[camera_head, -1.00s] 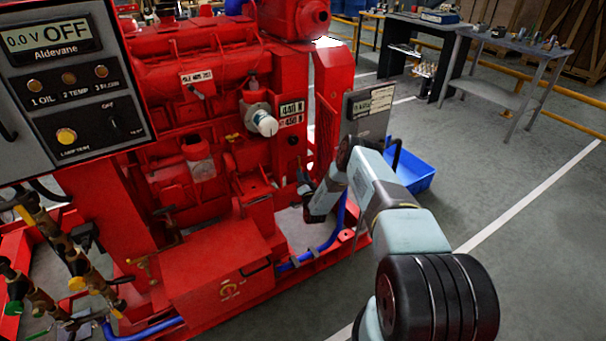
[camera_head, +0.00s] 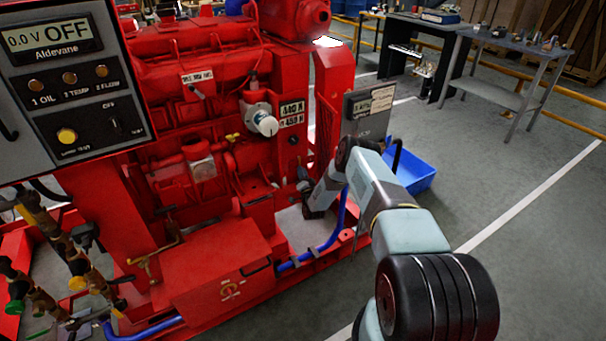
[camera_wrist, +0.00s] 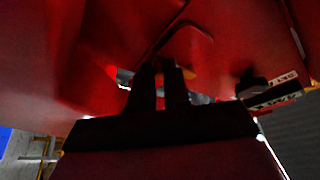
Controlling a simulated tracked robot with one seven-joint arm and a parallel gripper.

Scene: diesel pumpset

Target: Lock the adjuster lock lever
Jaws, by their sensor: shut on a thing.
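My gripper (camera_wrist: 161,72) shows dark in the wrist view, its two fingers close together with a narrow gap between them, up against red engine parts. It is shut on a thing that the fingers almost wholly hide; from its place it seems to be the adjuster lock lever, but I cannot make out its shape. A small yellowish bit (camera_wrist: 188,73) shows beside the right fingertip. In the head view my arm reaches down to the lower right side of the red pumpset (camera_head: 215,205), and the fingertips cannot be made out there.
A grey control panel reading OFF (camera_head: 55,45) stands at the left. A grey box (camera_head: 368,112) and a blue bin (camera_head: 414,172) are by the pumpset's right side. A blue hose (camera_head: 325,243) runs low along the base. Open floor lies to the right.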

